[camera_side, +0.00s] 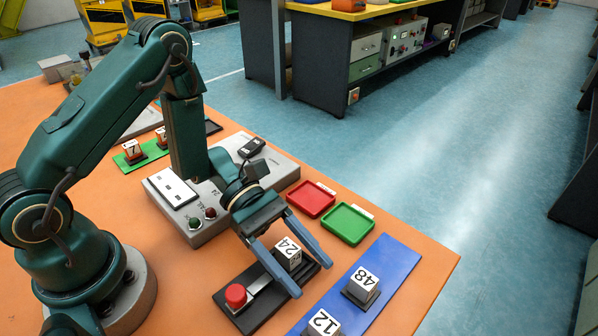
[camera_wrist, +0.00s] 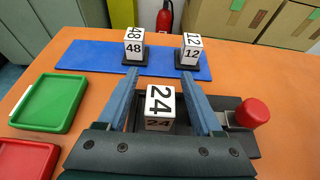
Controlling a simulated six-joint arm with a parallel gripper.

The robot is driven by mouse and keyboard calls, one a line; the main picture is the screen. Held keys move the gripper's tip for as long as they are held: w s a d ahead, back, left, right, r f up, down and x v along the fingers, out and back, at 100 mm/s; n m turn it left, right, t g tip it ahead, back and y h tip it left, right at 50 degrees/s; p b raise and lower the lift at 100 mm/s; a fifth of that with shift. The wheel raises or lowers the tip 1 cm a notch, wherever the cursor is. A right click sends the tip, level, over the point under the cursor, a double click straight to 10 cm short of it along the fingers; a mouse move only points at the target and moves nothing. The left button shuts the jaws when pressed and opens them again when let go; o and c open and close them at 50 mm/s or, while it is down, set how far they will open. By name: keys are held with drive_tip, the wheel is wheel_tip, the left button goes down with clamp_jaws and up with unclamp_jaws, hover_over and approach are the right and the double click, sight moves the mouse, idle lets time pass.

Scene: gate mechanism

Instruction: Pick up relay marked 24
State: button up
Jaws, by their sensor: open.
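The relay marked 24 (camera_side: 288,252) is a white cube with black numerals, seated on a black base plate (camera_side: 237,293). In the wrist view the relay (camera_wrist: 160,103) stands between the two blue fingers of my gripper (camera_wrist: 161,98). My gripper (camera_side: 275,270) is open, with one finger on each side of the relay. I see a gap between the fingers and the cube in the wrist view; I cannot tell exactly how high the fingertips are. A red knob (camera_side: 236,295) stands on the same black base, and it also shows in the wrist view (camera_wrist: 252,112).
A blue mat (camera_side: 391,252) holds relays marked 48 (camera_side: 362,284) and 12 (camera_side: 323,323). A red tray (camera_side: 311,199) and a green tray (camera_side: 347,224) lie near the table edge. A grey control box (camera_side: 205,226) stands behind my gripper. A green mat (camera_side: 153,151) holds more relays.

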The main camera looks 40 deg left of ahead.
clamp_jaws()
drive_tip(key=shift+r, duration=0.1)
